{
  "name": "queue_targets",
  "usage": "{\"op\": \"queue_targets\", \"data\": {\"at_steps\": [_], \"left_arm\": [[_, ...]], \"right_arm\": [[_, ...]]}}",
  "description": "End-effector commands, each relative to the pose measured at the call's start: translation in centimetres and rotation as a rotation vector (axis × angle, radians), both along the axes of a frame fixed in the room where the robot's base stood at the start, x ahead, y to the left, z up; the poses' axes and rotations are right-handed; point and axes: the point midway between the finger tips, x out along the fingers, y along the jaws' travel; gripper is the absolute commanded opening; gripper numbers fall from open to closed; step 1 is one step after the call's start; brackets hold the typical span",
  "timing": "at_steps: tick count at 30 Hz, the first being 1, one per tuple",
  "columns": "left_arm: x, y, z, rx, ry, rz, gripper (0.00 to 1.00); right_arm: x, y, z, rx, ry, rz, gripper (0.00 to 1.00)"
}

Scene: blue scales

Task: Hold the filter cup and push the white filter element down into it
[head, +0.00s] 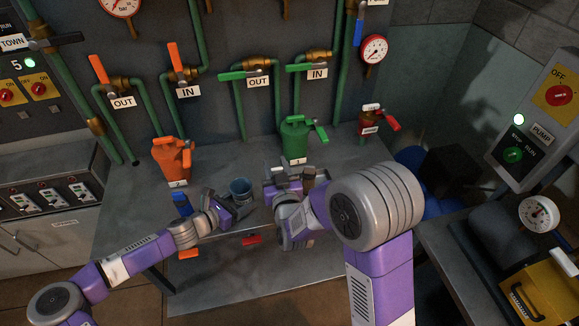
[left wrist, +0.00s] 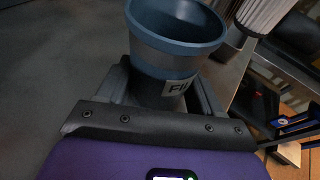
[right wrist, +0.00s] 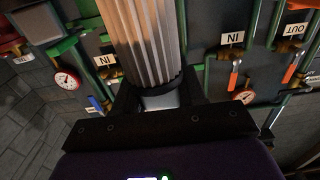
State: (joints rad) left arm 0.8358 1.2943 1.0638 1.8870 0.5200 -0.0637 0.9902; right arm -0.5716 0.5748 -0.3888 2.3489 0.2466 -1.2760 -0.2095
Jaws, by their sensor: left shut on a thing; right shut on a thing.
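The filter cup (head: 240,188) is a blue, open-topped cup above the front of the metal bench. My left gripper (head: 232,204) is shut on it. In the left wrist view the cup (left wrist: 176,45) stands between the fingers, its inside looks empty and a partly hidden label shows on its front. The white filter element (right wrist: 145,40) is a pleated cylinder. My right gripper (right wrist: 158,100) is shut on its end. In the left wrist view the element (left wrist: 264,14) is beside the cup, to the right, apart from it. In the head view the element is hard to make out.
An orange canister (head: 171,158) and a green canister (head: 294,140) stand on the bench (head: 220,158) below the pipes and valves. A blue item (head: 181,204) lies left of the cup. A red item (head: 251,240) is at the bench front. A red valve (head: 376,122) is at the right.

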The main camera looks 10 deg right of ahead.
Motion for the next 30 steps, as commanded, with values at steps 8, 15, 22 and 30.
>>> {"op": "queue_targets", "data": {"at_steps": [8,15,22,30], "left_arm": [[0.0,0.0,0.0,0.000,0.000,0.000,0.49],[0.0,0.0,0.0,0.000,0.000,0.000,0.49],[0.0,0.0,0.0,0.000,0.000,0.000,0.49],[0.0,0.0,0.0,0.000,0.000,0.000,0.49]], "right_arm": [[-0.1,4.2,1.4,0.001,-0.002,0.005,0.00],[-0.1,7.5,2.5,0.001,-0.003,0.003,0.00],[-0.2,9.7,3.2,0.000,-0.002,0.002,0.00],[-0.2,10.3,3.4,0.000,-0.001,0.000,0.00]]}}
